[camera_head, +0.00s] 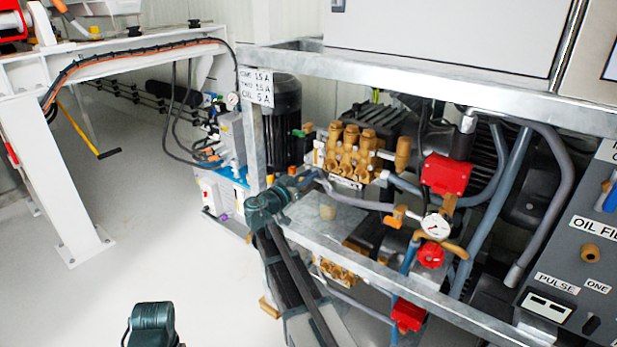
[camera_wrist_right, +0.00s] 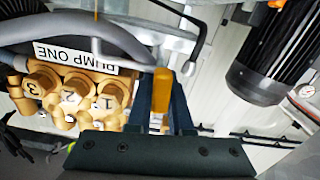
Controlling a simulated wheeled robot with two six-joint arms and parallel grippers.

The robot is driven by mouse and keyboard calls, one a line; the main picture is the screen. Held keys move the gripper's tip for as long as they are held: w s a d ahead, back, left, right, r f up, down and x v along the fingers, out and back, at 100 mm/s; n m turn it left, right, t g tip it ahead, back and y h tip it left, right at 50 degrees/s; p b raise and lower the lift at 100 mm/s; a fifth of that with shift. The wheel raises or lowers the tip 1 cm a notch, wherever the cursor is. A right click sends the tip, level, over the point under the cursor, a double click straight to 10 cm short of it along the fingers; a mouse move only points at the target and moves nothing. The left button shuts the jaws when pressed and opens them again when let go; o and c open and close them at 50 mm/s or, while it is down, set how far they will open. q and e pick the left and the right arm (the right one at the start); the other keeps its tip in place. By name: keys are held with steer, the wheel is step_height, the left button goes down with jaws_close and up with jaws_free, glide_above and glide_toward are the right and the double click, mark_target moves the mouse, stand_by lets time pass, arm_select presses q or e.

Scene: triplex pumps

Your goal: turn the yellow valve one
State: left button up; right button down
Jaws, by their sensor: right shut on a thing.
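The yellow valve handle (camera_wrist_right: 162,88) stands between the two dark fingers of my right gripper (camera_wrist_right: 162,92) in the wrist view. The fingers are shut on it, one on each side. In the head view my right gripper (camera_head: 306,179) reaches over the steel frame beside the brass pump one (camera_head: 352,152), and the handle cannot be made out there. The "PUMP ONE" label (camera_wrist_right: 76,57) and numbered brass caps (camera_wrist_right: 75,98) are left of the fingers in the wrist view.
The galvanised frame rail (camera_head: 400,270) runs below my right gripper. A black motor (camera_head: 284,115) stands behind it. A pressure gauge (camera_head: 436,226), a red knob (camera_head: 430,256) and grey hoses lie to the right. The white floor (camera_head: 150,235) at left is mostly clear.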

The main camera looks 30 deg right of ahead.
steer(key=n, duration=0.6)
steer(key=shift+w+a+f, duration=0.15)
steer(key=shift+w, duration=0.1)
stand_by(0.3)
steer(key=c, duration=1.1)
jaws_free()
steer(key=v, duration=1.4)
